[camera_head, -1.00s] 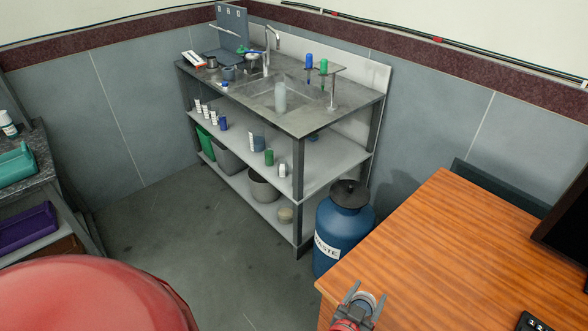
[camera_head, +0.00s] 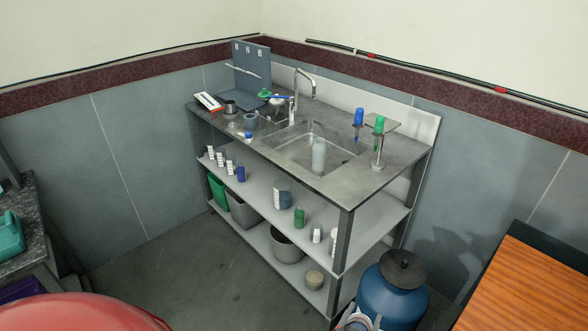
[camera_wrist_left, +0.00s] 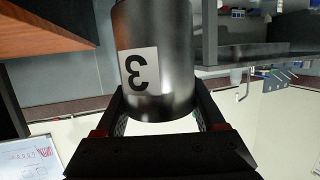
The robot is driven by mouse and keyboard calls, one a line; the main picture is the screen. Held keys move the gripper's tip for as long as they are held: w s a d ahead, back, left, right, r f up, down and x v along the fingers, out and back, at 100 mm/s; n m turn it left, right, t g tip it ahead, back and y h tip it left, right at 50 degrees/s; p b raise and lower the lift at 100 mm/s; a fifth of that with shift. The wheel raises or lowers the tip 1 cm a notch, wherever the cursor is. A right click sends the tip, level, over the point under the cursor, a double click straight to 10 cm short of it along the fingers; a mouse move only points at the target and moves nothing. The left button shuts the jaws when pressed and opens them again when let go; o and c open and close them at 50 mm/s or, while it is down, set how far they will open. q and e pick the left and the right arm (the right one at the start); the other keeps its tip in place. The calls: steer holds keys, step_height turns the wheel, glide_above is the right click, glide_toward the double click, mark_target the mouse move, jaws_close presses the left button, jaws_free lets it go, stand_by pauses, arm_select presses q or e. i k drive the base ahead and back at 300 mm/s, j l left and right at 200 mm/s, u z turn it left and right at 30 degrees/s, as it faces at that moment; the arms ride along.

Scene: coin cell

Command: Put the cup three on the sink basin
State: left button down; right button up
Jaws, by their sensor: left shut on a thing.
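Cup three (camera_wrist_left: 158,70) is a dark grey metal cylinder with a white label and a black 3, upside down in the left wrist view. My left gripper (camera_wrist_left: 160,120) is shut on it, one finger on each side. In the head view my left gripper (camera_head: 358,320) shows only in part at the bottom edge, in front of the steel bench. The sink basin (camera_head: 290,148) is a square recess in the bench top, farther back and apart from the gripper. My right gripper is out of view.
A pale cylinder (camera_head: 319,155) stands at the basin. A tap (camera_head: 298,90) rises behind it, and a stand with pipettes (camera_head: 378,140) is to its right. A blue waste drum (camera_head: 392,295) is close to my left gripper. A wooden desk (camera_head: 535,285) is at right.

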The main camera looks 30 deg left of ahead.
mark_target(293, 168)
steer(key=i+j, duration=0.1)
steer(key=j, duration=0.3)
steer(key=i+j, duration=0.15)
steer(key=j, duration=0.25)
steer(key=i+j, duration=0.1)
steer(key=j, duration=0.25)
steer(key=i+j, duration=0.15)
steer(key=j, duration=0.25)
steer(key=i+j, duration=0.1)
steer(key=j, duration=0.3)
steer(key=i+j, duration=0.15)
steer(key=j, duration=0.25)
